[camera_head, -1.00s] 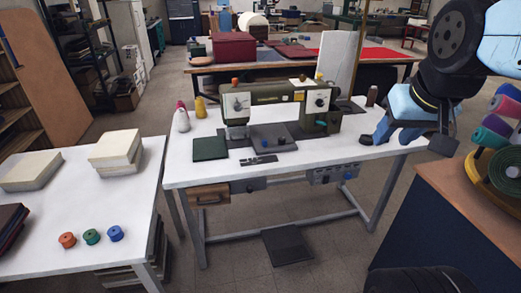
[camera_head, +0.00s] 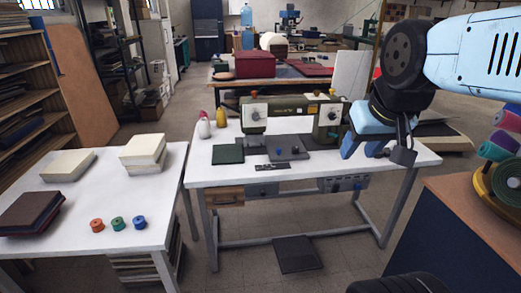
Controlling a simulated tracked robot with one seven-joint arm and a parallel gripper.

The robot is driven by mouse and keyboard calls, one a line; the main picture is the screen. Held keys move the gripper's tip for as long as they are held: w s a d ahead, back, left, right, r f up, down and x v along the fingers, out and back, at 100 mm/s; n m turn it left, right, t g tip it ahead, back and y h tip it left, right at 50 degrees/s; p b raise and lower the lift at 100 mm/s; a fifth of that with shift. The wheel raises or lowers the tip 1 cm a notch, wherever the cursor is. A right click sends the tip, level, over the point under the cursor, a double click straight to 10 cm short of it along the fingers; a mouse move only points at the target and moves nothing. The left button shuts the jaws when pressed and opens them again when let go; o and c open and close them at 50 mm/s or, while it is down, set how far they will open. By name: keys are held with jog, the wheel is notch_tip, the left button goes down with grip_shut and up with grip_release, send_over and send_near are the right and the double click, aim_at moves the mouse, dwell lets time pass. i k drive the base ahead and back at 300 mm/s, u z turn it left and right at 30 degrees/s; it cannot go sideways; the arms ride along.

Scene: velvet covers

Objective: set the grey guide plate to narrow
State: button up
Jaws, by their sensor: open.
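An olive-green sewing machine (camera_head: 290,109) stands on a white table. A dark grey plate (camera_head: 296,142) with a blue knob (camera_head: 279,152) lies on its bed, below the machine's arm; I take it for the guide plate. Its setting is too small to read. A small dark slotted strip (camera_head: 272,166) lies in front of it on the table. My gripper (camera_head: 377,152) is open and empty, over the right end of the table in the picture, to the right of the machine and apart from the plate.
A dark green pad (camera_head: 228,154), a white bottle with a red top (camera_head: 204,126) and a yellow bottle (camera_head: 221,119) stand left of the machine. A white table (camera_head: 78,211) at left holds pale blocks and spools. A wood-topped cabinet (camera_head: 470,210) stands at right.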

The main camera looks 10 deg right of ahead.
aim_at(278, 148)
jog(key=u, duration=0.15)
jog(key=i, duration=1)
jog(key=z, duration=0.05)
